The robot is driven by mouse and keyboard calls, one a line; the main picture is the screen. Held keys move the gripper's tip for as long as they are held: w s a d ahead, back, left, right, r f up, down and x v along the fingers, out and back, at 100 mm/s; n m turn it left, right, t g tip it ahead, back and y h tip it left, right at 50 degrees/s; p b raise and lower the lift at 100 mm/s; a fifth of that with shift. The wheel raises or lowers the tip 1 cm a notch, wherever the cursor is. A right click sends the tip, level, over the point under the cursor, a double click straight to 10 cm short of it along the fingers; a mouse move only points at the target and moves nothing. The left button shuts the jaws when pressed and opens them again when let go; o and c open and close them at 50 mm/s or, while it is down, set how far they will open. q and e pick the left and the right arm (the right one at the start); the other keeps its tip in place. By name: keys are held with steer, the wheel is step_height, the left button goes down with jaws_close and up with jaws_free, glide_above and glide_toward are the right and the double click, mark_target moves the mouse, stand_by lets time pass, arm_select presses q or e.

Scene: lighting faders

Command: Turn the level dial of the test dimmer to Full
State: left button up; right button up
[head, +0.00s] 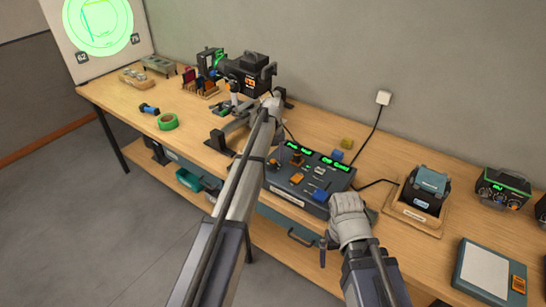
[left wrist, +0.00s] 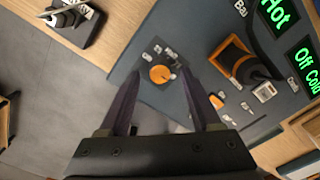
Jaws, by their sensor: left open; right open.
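The console (head: 318,193) with green displays lies on the bench; I cannot tell for sure which part is named the test dimmer. In the left wrist view an orange round dial (left wrist: 160,74) sits on a dark panel with small white labels near the console's corner. The labels and its setting are too small to read. My left gripper (left wrist: 163,95) is open, its two fingers on either side of the dial in that view; contact cannot be told. In the head view my left arm hides it. My right gripper (head: 323,250) is open, partly hidden, beside the console's front edge.
An orange-and-black control (left wrist: 235,63) stands close to the dial. Green tape (head: 168,121) lies left, a dark device in a wooden tray (head: 411,214) right.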

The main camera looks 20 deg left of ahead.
mark_target(273, 162)
arm_select(q)
step_height(273, 162, up, 7)
steer(key=p, duration=0.6)
steer(key=shift+f, duration=0.2)
steer(key=shift+f, duration=0.1)
steer(key=shift+s+d, duration=0.15)
steer(key=shift+s, duration=0.05)
steer(key=s+d+f+n+b, duration=0.1)
steer(key=s+d+n, duration=0.4)
steer(key=s+n, duration=0.4)
steer(key=s+d+f+n+b, duration=0.2)
steer(key=s+d+n, duration=0.4)
steer(key=s, duration=0.9)
steer(key=s+d+f+n+y+b, duration=0.1)
steer(key=s+d+n, duration=0.4)
steer(key=s+n, duration=0.7)
steer(key=shift+d+f+b, duration=0.2)
steer(key=shift+f+b, duration=0.15)
steer(key=shift+b, duration=0.2)
